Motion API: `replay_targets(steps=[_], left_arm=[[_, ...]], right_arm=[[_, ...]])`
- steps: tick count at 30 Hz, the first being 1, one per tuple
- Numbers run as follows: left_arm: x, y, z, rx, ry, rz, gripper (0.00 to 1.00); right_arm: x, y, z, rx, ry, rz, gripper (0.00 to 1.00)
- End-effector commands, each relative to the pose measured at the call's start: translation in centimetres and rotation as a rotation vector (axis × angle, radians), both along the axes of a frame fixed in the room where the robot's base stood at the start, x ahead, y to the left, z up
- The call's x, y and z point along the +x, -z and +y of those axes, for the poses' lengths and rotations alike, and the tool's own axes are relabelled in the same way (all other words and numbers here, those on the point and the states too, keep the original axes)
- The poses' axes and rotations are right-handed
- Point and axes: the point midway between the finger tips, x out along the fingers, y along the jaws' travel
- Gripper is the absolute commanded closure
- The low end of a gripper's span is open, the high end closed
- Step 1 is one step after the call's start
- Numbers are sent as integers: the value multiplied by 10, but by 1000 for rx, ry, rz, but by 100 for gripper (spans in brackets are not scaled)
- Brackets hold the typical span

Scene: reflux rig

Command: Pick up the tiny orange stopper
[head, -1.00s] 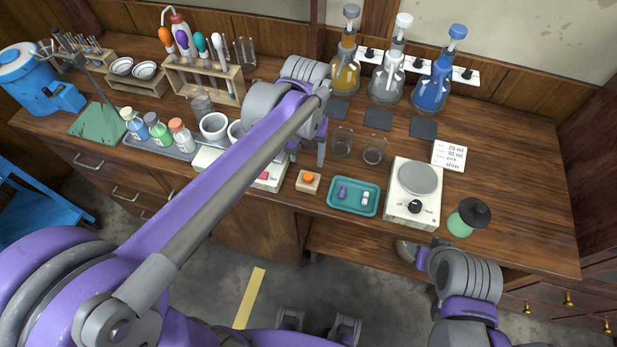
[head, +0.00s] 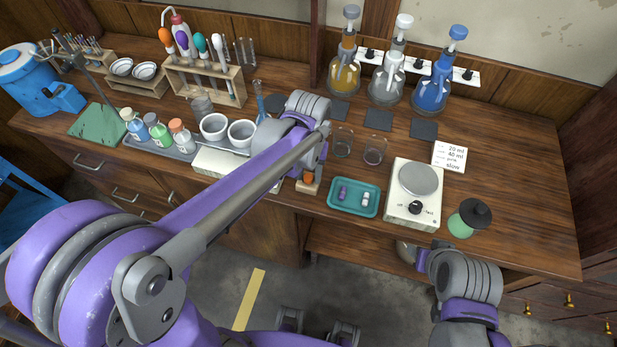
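The tiny orange stopper (head: 308,177) sits on a small wooden block (head: 308,188) near the bench's front edge. My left gripper (head: 312,170) points down right over it. One finger shows just right of the stopper with a gap between them, so it looks open. The other finger is mostly hidden by my forearm, and I cannot see contact. My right gripper (head: 408,252) is low at the bench's front edge, below the hotplate, too hidden to read its opening.
A teal tray (head: 333,207) with small purple and white pieces lies just right of the block. Two glass beakers (head: 343,142) stand behind it. A hotplate (head: 395,215) stands further right. A white balance (head: 215,160) is to the left, partly behind my arm.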

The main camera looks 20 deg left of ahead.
Motion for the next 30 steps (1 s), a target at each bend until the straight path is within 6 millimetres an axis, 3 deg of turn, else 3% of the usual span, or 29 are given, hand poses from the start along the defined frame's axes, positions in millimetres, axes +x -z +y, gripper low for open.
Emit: replay_targets(steps=[1, 6, 7, 20, 30], left_arm=[[0, 0, 0, 0, 0, 0, 68], [0, 0, 0, 0, 0, 0, 98], [0, 0, 0, 0, 0, 0, 100], [0, -3, 0, 0, 0, 0, 100], [0, -47, 0, 0, 0, -1, 100]], right_arm=[[0, 0, 0, 0, 0, 0, 50], [0, 0, 0, 0, 0, 0, 50], [0, 0, 0, 0, 0, 0, 50], [0, 0, 0, 0, 0, 0, 50], [2, -5, 0, 0, 0, -3, 50]])
